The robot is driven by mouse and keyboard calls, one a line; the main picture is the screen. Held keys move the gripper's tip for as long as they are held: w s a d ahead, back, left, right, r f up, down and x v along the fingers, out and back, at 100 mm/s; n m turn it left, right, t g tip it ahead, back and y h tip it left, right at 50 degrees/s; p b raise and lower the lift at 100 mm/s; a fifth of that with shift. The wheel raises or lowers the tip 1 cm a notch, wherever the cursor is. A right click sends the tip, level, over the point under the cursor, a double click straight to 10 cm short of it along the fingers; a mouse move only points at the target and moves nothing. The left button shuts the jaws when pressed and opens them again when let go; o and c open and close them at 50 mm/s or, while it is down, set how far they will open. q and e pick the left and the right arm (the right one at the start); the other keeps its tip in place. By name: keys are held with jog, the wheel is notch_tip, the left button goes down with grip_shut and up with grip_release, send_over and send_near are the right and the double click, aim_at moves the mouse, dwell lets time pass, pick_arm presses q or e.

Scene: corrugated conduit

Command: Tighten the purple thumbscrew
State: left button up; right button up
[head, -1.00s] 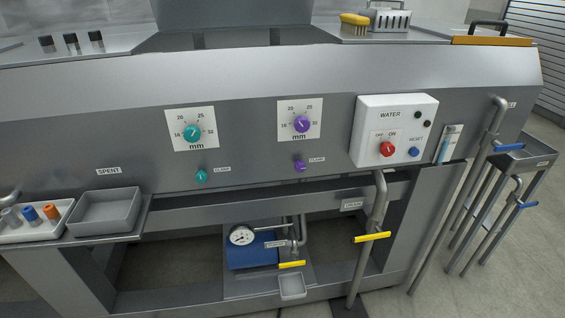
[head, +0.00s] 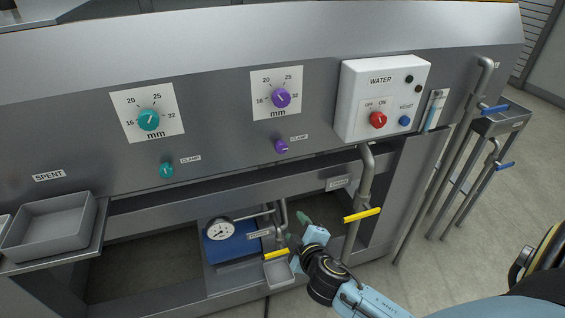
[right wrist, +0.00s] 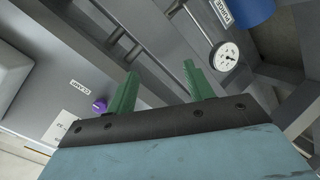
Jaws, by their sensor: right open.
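The purple thumbscrew (head: 281,146) sticks out of the grey front panel, beside a CLAMP label and below the purple mm dial (head: 281,98). In the right wrist view the purple thumbscrew (right wrist: 99,104) shows left of my gripper's fingers. My right gripper (head: 296,227) is low in front of the panel, below and slightly right of the thumbscrew and apart from it. In the right wrist view its green fingers (right wrist: 158,88) are spread, with nothing between them. My left gripper is not in view.
A teal thumbscrew (head: 166,170) sits to the left under a teal dial (head: 149,120). The white WATER box (head: 381,98) juts out at the right. Below are a pressure gauge (head: 221,229), pipes and a yellow-handled valve (head: 362,215). A grey SPENT tray (head: 50,226) is at the left.

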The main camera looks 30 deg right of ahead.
aim_at(282, 149)
notch_tip(282, 149, up, 15)
jog(key=w+t+h, duration=0.1)
jog(key=t+h, duration=0.1)
jog(key=t, duration=0.2)
jog(key=x, duration=1.1)
jog(key=shift+w+d+b, duration=0.1)
jog(key=shift+w+b, duration=0.2)
jog(key=shift+x, duration=0.75)
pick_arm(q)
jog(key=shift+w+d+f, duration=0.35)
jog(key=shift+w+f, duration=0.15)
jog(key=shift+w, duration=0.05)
pick_arm(e)
jog(key=shift+f, duration=0.15)
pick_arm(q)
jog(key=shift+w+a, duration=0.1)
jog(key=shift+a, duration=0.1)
pick_arm(e)
jog(key=c, duration=1)
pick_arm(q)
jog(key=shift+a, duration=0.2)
pick_arm(e)
jog(key=shift+o, duration=0.2)
